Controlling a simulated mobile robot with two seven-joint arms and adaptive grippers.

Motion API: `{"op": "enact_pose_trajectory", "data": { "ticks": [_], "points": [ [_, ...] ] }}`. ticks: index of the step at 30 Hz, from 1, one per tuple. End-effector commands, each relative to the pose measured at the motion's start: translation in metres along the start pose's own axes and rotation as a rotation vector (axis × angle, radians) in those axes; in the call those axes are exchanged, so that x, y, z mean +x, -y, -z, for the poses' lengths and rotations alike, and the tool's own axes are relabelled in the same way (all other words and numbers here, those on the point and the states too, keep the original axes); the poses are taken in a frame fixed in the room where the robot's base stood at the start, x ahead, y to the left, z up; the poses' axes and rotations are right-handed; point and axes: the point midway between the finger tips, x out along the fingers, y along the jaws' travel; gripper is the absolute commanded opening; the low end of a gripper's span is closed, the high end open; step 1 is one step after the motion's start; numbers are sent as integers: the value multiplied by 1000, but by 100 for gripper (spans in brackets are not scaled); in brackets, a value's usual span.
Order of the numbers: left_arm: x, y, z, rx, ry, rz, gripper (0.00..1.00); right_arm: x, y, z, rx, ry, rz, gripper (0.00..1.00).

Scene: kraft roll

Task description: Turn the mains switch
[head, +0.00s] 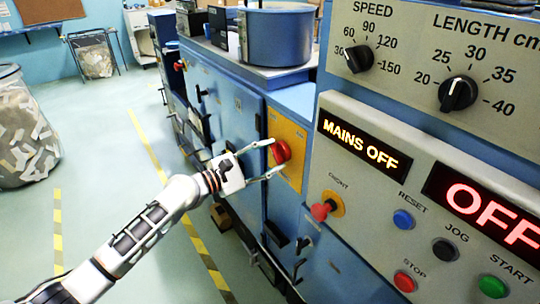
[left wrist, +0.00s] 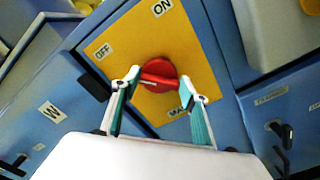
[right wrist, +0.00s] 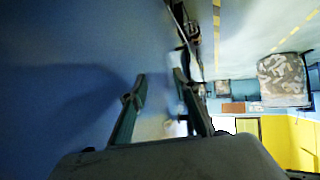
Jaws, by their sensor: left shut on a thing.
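The mains switch is a red rotary knob (head: 281,151) on a yellow plate (head: 292,133) on the blue machine front. In the left wrist view the knob (left wrist: 158,71) has a bar across it, with labels OFF and ON on the plate and a lower label partly hidden. My left gripper (head: 274,157) is shut on the knob's bar, with one finger at each end of it. The lit display (head: 364,145) reads MAINS OFF. My right gripper (right wrist: 158,88) shows only in the right wrist view, with its fingers apart and nothing between them.
A blue pot (head: 276,36) stands on the machine. A clear bin (head: 24,130) stands at left; floor between is free.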

Motion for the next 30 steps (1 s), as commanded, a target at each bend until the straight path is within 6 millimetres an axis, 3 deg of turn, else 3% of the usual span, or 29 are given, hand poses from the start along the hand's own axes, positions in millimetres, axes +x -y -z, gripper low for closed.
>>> {"op": "enact_pose_trajectory", "data": {
  "ticks": [12, 13, 15, 25, 30],
  "points": [
    [0, 1, 1, -14, -1, 0, 23, 0, 2, -2, 2, 5, 3, 30],
    [0, 1, 1, -14, -1, 0, 49, 0, 2, -2, 2, 5, 3, 30],
    [0, 1, 1, -13, -1, 0, 61, 0, 2, -2, 3, 3, 3, 30],
    [-1, 0, 0, -10, 0, -1, 61, -2, 5, 0, 7, 1, 4, 30],
    [-16, 0, 2, -9, -2, 0, 61, -1, 4, 0, 5, 1, 4, 30]
  ]
}}
